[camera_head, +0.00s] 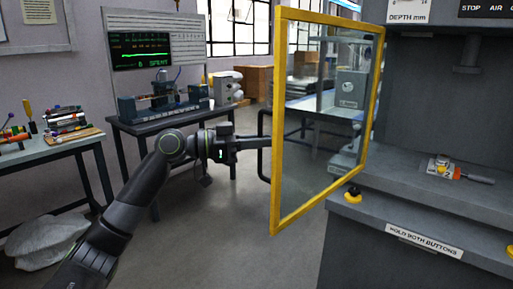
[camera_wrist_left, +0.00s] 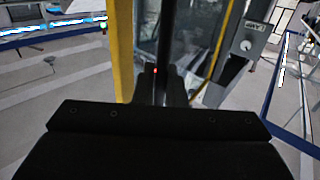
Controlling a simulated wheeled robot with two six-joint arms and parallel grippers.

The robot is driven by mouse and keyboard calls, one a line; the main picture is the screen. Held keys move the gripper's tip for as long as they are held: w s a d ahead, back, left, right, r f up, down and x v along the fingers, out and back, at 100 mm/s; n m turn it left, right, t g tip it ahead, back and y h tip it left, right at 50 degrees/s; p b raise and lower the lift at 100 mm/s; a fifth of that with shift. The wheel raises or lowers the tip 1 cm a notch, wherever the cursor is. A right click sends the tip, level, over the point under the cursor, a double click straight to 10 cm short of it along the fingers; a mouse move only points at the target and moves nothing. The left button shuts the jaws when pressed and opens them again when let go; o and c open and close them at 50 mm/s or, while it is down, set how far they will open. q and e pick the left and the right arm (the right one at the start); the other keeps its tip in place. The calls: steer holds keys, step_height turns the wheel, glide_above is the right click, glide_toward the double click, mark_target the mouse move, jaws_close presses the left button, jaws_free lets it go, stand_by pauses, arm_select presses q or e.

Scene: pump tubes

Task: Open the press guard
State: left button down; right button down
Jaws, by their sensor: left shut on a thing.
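The press guard (camera_head: 325,115) is a clear panel in a yellow frame, hinged at the dark grey press (camera_head: 420,110) on the right. It stands swung out from the press front. My left gripper (camera_head: 262,143) is at the guard's left edge, shut on its black bar handle (camera_head: 263,172). In the left wrist view the dark handle (camera_wrist_left: 170,35) runs up from between the fingers (camera_wrist_left: 165,85), with the yellow frame (camera_wrist_left: 123,50) just left of it. The exact finger contact is dark and hard to see. My right gripper is not in view.
A yellow-topped button (camera_head: 352,194) sits on the press front ledge. A small metal part with an orange piece (camera_head: 455,170) lies on the press bed. A bench with instruments (camera_head: 165,122) and a side table (camera_head: 50,150) stand at the left. The floor between is clear.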

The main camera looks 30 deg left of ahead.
arm_select(q)
steer(key=shift+w+a, duration=0.15)
steer(key=shift+a, duration=0.15)
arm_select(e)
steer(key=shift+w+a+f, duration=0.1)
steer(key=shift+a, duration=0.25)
arm_select(q)
steer(key=c, duration=1.8)
jaws_free()
steer(key=shift+c, duration=0.2)
steer(key=shift+o, duration=1)
steer(key=shift+w+d, duration=0.1)
steer(key=shift+d, duration=0.1)
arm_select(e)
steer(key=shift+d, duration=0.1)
